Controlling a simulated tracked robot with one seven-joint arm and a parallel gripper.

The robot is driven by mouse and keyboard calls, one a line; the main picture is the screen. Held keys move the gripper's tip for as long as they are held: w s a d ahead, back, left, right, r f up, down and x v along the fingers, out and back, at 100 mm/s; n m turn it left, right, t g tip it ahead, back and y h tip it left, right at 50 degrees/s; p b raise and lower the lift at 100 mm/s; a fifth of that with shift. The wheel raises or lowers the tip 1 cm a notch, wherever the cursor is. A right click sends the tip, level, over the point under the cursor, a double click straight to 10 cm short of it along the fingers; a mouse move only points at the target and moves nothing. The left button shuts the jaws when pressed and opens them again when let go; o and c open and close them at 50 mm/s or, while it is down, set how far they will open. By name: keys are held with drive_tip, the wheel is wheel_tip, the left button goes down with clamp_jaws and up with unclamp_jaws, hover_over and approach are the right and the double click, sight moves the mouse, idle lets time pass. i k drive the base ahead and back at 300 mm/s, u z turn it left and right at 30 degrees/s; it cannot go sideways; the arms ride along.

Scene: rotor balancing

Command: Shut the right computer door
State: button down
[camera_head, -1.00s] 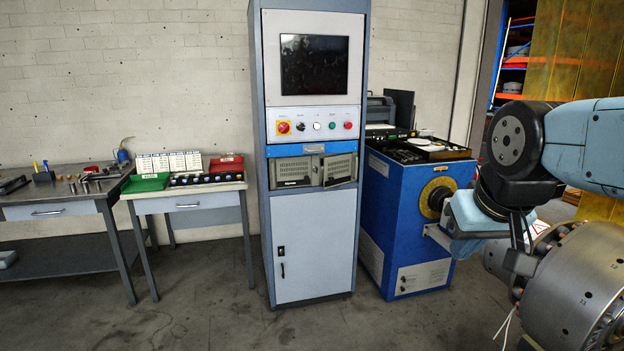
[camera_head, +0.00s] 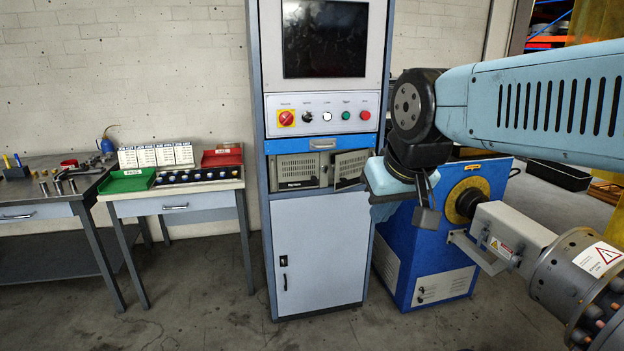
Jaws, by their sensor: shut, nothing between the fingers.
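The tall grey-blue cabinet (camera_head: 322,245) stands in the middle of the view. Below its button panel sits the computer with two small grilled doors. The left computer door (camera_head: 297,172) lies flat in the front. The right computer door (camera_head: 351,167) stands ajar, tilted out of the front, with a dark gap along its edge. My gripper (camera_head: 427,216) is shut and empty, pointing down to the right of the cabinet and lower than the right door. It is apart from the door in the picture; how far in front of it I cannot tell.
A blue machine (camera_head: 398,262) stands right of the cabinet, behind my arm. A large metal rotor (camera_head: 580,285) is at the lower right. A small table (camera_head: 175,198) with trays and a workbench (camera_head: 35,193) stand at left. The floor before the cabinet is clear.

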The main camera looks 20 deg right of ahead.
sight(349, 166)
drive_tip(key=u, duration=0.2)
drive_tip(key=i, duration=1.05)
drive_tip(key=u, duration=0.2)
